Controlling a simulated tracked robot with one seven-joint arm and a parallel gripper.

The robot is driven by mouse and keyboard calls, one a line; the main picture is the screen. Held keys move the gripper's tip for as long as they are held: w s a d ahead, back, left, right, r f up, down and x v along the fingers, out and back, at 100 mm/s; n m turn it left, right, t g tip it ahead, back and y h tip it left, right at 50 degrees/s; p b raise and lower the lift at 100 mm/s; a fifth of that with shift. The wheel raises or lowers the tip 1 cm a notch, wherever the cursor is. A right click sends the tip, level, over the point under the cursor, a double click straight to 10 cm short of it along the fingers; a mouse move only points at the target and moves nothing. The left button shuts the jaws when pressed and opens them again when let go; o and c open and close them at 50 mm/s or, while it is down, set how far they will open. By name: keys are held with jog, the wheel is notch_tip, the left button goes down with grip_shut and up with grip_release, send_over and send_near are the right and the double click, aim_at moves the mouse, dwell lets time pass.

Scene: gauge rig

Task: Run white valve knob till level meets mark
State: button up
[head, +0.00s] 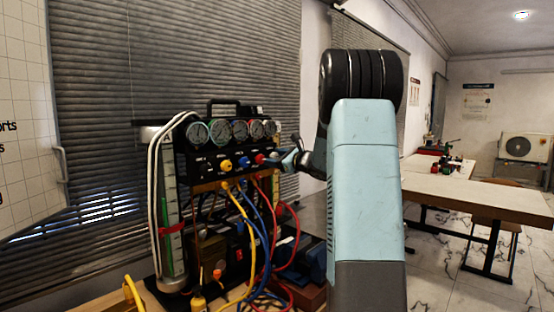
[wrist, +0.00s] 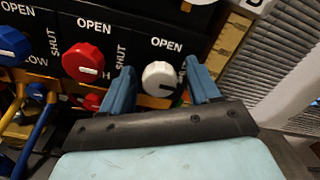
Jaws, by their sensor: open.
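The white valve knob (wrist: 160,78) is on the black panel in the wrist view, under the word OPEN, with a dark mark on its lower right. My gripper (wrist: 160,85) is open, with one blue finger on each side of the knob; I cannot tell whether either touches it.
A red knob (wrist: 83,62) and a blue knob (wrist: 12,45) sit to the left on the same panel. Yellow, blue and red hoses (head: 262,235) hang below the rig. Several round gauges (head: 218,130) line its top. A table (head: 470,185) stands at the right.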

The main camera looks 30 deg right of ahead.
jog(key=shift+s, duration=0.15)
jog(key=v, duration=1.3)
jog(key=shift+s, duration=0.25)
